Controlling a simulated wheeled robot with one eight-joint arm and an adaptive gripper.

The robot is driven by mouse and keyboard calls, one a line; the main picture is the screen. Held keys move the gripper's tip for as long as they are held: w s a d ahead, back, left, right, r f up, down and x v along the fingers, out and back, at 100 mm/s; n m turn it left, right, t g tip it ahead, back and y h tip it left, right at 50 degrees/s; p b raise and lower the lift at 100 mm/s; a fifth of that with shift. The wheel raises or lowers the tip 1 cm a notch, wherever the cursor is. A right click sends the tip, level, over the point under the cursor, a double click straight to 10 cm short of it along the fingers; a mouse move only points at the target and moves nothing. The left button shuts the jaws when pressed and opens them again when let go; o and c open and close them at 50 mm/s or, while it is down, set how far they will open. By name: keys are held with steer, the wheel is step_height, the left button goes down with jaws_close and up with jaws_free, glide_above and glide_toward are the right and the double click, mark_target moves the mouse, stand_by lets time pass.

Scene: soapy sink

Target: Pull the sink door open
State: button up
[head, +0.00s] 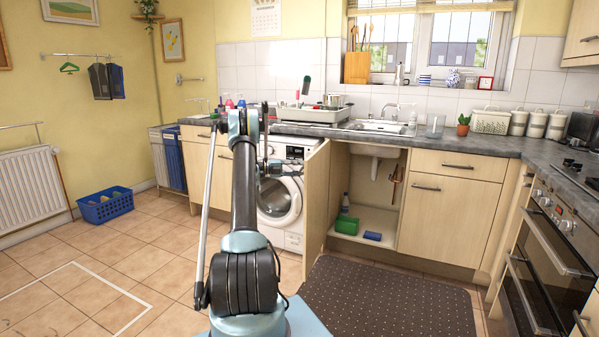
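The sink door (317,200) is a pale wood cabinet door under the sink (378,126). It stands swung open to the left, roughly edge-on to the head view, and the cabinet inside (372,212) is exposed. My arm rises in front of the worktop left of the door. My gripper (272,168) seems to be the small dark end in front of the washing machine, left of the door and apart from it in the picture. It is small and partly hidden behind my arm, so its fingers are not clear.
A washing machine (281,205) stands left of the door. A green box (346,224), a blue box (373,236) and a bottle are inside the cabinet. A dark dotted mat (385,300) lies in front. An oven (548,265) stands at right; the tiled floor at left is mostly clear.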

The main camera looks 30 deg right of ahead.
steer(key=v, duration=1.1)
steer(key=shift+w, duration=0.2)
steer(key=shift+a, duration=0.15)
